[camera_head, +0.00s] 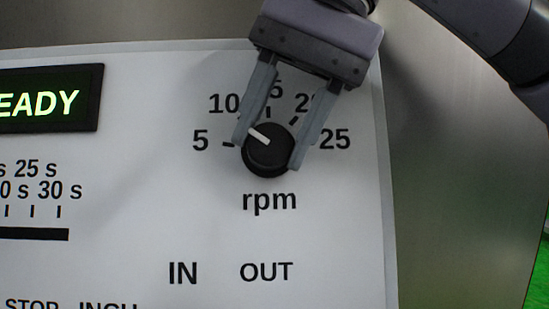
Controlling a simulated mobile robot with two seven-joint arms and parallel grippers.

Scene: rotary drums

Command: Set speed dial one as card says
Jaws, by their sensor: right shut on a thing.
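The speed dial (267,158) is a round black knob with a white pointer line, on a white panel above the word "rpm". Its scale reads 5, 10, 15, 20 and 25, with the 15 and 20 partly hidden by my gripper. The white pointer points to the upper left, about toward the 10 mark. My right gripper (268,152) comes from above and is shut on the dial, one finger on each side. My left gripper is not in view. No card is in view.
Bare metal (450,200) lies right of the panel (130,215).

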